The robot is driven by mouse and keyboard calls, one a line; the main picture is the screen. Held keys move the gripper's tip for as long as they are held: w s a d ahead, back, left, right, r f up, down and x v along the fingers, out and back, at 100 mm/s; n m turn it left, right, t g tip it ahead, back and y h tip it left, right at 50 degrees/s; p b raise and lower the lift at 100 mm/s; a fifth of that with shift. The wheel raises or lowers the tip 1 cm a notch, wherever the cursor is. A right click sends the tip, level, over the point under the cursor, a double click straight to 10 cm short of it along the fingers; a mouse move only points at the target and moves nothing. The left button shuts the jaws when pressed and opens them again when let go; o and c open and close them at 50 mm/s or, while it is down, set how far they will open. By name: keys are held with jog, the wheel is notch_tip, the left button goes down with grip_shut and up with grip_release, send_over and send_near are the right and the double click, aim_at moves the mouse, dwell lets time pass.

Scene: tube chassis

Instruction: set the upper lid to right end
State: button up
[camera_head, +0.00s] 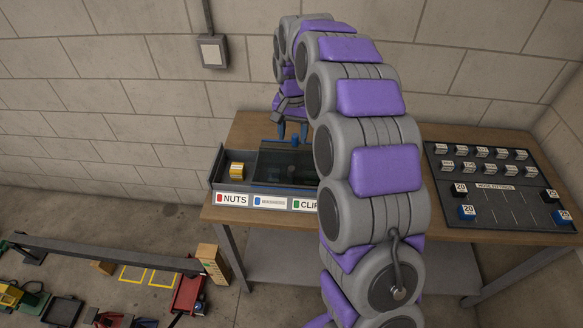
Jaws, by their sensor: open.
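The compartment box (213,176) stands on the wooden workbench, with front labels for nuts, washers and a partly covered "CLI..." label. A dark see-through lid (270,168) lies over its middle and reaches right until my arm hides it. The left compartment is uncovered and holds a yellow block (237,170). A small blue knob (295,141) shows at the box's back edge. My gripper (291,132) is open, pointing down, with blue fingertips close to the knob. I cannot tell whether they touch it. The box's right end is hidden behind my arm.
A dark board (495,185) with several labelled white blocks and a few blue and black blocks lies on the right of the workbench (250,127). A grey wall box (211,51) hangs behind. Toy-like vehicles and a rail lie on the floor at lower left.

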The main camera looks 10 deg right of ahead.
aim_at(291, 168)
notch_tip(291, 168, down, 14)
jog(key=shift+a+f+b, duration=0.15)
jog(key=shift+f+b, duration=0.05)
jog(key=shift+b, duration=0.95)
jog(key=shift+a, duration=0.1)
grip_shut()
